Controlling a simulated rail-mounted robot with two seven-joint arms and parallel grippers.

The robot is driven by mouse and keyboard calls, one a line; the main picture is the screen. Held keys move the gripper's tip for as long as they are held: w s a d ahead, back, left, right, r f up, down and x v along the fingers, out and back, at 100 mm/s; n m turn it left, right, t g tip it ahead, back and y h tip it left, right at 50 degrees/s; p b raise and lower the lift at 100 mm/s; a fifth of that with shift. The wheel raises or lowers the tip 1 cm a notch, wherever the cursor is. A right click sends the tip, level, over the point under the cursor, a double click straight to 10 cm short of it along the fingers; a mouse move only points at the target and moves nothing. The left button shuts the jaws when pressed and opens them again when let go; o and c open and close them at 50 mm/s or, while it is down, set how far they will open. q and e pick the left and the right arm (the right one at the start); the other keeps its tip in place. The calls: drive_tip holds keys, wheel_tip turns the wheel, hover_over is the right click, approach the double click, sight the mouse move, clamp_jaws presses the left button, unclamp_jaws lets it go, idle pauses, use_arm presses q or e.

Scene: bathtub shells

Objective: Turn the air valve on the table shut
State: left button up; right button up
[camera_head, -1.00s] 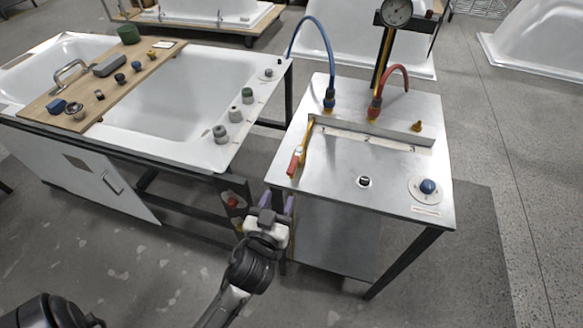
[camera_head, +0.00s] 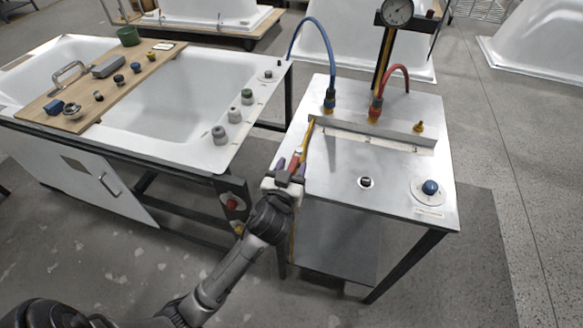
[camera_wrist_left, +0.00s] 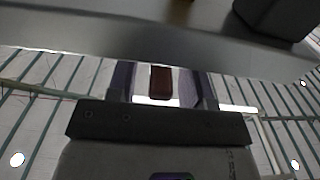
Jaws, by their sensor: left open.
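A lever with a yellow arm (camera_head: 309,135) and a red grip (camera_head: 295,159) stands at the left edge of the metal table (camera_head: 340,205); I take it for the air valve. My left gripper (camera_head: 291,166) is at the table's left edge, its purple fingers open on both sides of the red grip. My right gripper is not in view.
The table also bears a blue knob (camera_head: 430,187), a black button (camera_head: 366,182), a raised metal strip (camera_head: 372,134), a blue hose (camera_head: 327,50) and a red hose (camera_head: 397,68). A gauge (camera_head: 398,11) stands behind. A bathtub (camera_head: 180,95) with several knobs is at left.

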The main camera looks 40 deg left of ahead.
use_arm(q)
drive_tip(key=shift+c, duration=0.3)
clamp_jaws()
drive_tip(key=shift+a, duration=0.1)
